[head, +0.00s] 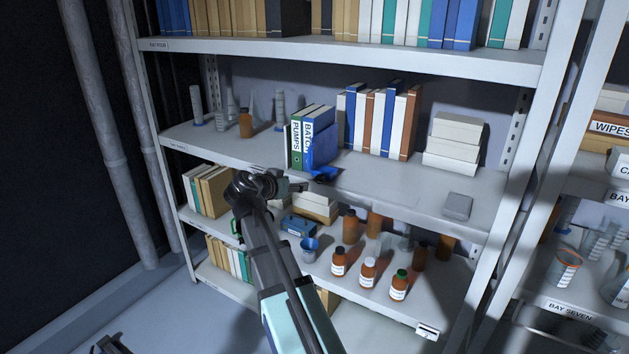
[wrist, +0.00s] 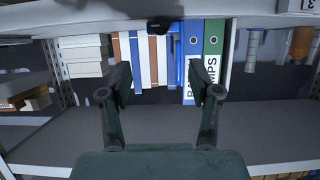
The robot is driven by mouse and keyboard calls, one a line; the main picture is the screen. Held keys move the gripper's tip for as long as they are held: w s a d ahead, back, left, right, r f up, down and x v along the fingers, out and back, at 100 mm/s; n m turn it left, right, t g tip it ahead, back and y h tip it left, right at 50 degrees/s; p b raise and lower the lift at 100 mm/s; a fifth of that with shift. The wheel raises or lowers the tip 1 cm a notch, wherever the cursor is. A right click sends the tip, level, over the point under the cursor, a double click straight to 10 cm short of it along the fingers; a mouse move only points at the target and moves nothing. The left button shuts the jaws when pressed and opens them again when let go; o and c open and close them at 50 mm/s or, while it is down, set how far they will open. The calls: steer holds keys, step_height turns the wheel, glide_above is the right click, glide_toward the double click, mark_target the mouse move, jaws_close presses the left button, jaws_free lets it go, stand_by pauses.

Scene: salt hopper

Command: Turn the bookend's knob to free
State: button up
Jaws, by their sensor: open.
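The blue bookend (head: 323,172) is on the middle shelf, at the right side of the binders marked PUMPS and BATCH. Its low blue part lies at the shelf's front edge with a dark piece on it. In the wrist view, which shows the shelf upside down, a dark knob-like piece (wrist: 158,26) sits at the shelf edge, above and between my fingers. The knob's setting cannot be read. My gripper (head: 292,188) is left of the bookend in the head view, in front of the shelf. In the wrist view my gripper (wrist: 160,80) is open and empty.
The green and blue binders (head: 307,135) stand left of the bookend, and a row of books (head: 380,120) stands behind to the right. White boxes (head: 453,142) are further right. Bottles (head: 368,272) and a blue cup (head: 309,248) stand below.

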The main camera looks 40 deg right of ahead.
mark_target(317, 180)
steer(key=p+x, duration=0.3)
steer(key=x, duration=1)
steer(key=shift+w+d+p, duration=0.2)
steer(key=shift+d+p, duration=0.05)
steer(key=shift+p, duration=0.1)
steer(key=shift+w+d+f, duration=0.1)
steer(key=shift+d+f, duration=0.2)
steer(key=shift+d, duration=0.1)
steer(key=c, duration=1.2)
